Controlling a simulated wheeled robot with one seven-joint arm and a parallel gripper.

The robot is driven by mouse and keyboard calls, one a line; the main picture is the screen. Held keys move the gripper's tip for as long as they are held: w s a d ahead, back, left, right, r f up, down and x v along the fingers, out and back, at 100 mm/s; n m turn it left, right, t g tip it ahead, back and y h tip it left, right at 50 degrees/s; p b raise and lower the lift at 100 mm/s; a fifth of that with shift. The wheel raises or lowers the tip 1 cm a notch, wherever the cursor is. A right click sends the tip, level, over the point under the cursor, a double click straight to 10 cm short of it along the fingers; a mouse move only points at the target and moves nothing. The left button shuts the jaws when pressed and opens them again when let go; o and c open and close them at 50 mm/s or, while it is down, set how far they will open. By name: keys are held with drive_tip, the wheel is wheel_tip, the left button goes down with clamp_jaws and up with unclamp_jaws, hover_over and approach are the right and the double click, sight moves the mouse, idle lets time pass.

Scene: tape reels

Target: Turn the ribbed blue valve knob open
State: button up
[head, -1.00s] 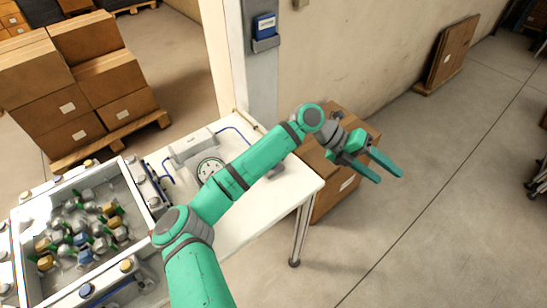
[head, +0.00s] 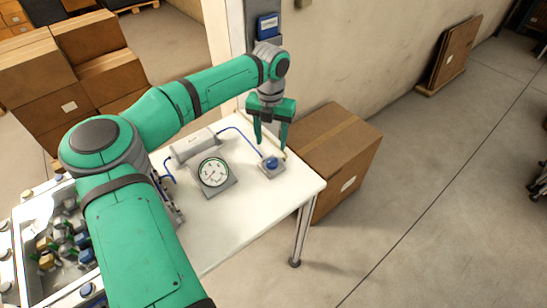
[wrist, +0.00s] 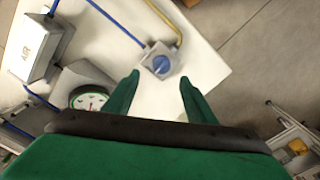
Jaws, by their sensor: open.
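The blue valve knob (head: 271,162) sits on a small grey block (head: 275,171) near the right end of the white table. In the wrist view the knob (wrist: 161,65) is a round blue top on its block, ahead of the fingertips and roughly between them. My gripper (head: 270,146) points down above the knob, with its fingers spread and nothing between them. In the wrist view my gripper (wrist: 160,75) shows both green fingers apart. The knob's ribs are too small to make out.
A cardboard box (head: 335,150) stands beyond the white table (head: 245,215).

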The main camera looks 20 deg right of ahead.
sight(272, 159)
wheel_tip(272, 159, down, 9)
drive_tip(key=shift+s+d+f, duration=0.1)
drive_tip(key=shift+s+d, duration=0.05)
idle(0.4)
drive_tip(key=c, duration=1)
